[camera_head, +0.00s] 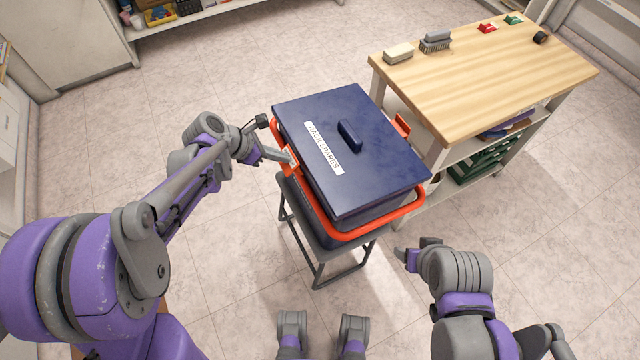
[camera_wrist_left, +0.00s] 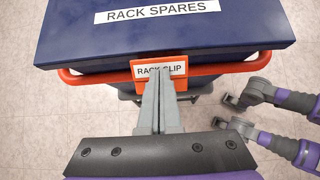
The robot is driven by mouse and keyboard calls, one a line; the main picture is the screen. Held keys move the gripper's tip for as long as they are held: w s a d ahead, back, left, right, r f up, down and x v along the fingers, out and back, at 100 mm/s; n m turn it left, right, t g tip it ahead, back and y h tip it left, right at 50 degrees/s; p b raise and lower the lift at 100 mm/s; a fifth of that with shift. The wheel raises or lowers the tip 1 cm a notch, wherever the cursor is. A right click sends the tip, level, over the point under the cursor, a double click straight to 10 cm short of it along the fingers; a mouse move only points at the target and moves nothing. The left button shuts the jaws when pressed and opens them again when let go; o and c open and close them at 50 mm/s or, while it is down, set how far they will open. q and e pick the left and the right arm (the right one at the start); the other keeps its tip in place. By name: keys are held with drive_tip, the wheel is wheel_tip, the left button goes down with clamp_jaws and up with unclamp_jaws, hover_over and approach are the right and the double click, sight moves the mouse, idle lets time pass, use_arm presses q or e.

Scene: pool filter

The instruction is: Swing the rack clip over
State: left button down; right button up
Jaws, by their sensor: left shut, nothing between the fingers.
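The rack clip is an orange latch plate (camera_head: 289,160) on the left side of a dark blue lidded box (camera_head: 372,165). In the left wrist view the rack clip (camera_wrist_left: 178,68) carries a white "RACK CLIP" label. My left gripper (camera_head: 290,159) is shut and empty, its fingertips at the clip's face. In the left wrist view the shut fingertips (camera_wrist_left: 159,80) overlap the label's lower middle; I cannot tell whether they touch it. The box's lid is closed and labelled "RACK SPARES". My right gripper (camera_head: 403,254) is in front of the box, away from the clip; its jaw state is unclear.
The box stands on a small dark stool (camera_head: 318,255), with an orange rail (camera_head: 350,234) around it. Another orange clip (camera_head: 401,125) is on the box's far side. A wooden workbench (camera_head: 480,80) with brushes and small items stands right. The floor at left is clear.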

use_arm(q)
drive_tip(key=shift+d, duration=0.1)
drive_tip(key=shift+w+d+r, duration=0.2)
drive_tip(key=shift+w+d, duration=0.2)
drive_tip(key=shift+d, duration=0.15)
drive_tip(key=shift+w+d, duration=0.1)
drive_tip(key=shift+d, duration=0.1)
drive_tip(key=shift+w+d, duration=0.35)
drive_tip(key=shift+d, duration=0.2)
drive_tip(key=shift+d+r, duration=0.1)
idle(0.4)
